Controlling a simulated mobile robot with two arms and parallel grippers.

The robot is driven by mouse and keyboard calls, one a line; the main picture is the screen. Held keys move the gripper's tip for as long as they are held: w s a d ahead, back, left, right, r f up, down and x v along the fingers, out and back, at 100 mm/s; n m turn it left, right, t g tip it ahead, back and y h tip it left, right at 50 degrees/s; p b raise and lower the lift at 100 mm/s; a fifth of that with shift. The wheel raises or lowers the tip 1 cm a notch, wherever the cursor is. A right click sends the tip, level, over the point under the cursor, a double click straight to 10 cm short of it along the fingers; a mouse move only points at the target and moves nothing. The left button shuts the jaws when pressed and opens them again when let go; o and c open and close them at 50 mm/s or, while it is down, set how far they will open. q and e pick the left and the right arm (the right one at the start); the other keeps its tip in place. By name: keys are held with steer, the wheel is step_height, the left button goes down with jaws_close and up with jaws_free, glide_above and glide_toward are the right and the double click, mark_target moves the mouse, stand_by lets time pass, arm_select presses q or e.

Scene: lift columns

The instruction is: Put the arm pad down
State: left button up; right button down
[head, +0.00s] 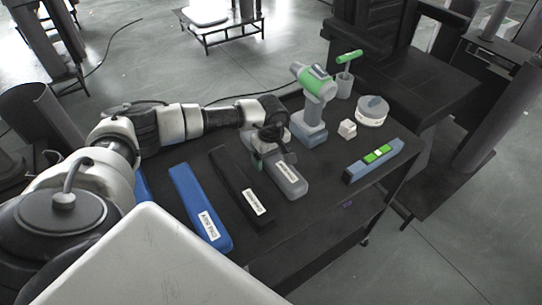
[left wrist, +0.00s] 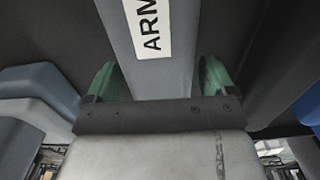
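The arm pad (head: 289,183) is a grey block with a white label, near the middle of the black table in the head view. In the left wrist view the pad (left wrist: 170,75) runs up between the fingers, and its label begins "ARM". My left gripper (head: 270,152) is over the far end of the pad. Its green fingers (left wrist: 160,85) lie along both sides of the pad and look closed on it. The pad looks at or very near the table top; any small gap under it is hidden. My right gripper is not in view.
On the black table (head: 325,205), a black bar (head: 236,180) and a blue bar (head: 198,205) lie left of the pad.

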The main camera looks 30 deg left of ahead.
arm_select(q)
steer(key=shift+r, duration=0.15)
step_height(320, 180, up, 12)
steer(key=shift+b, duration=0.65)
stand_by(0.3)
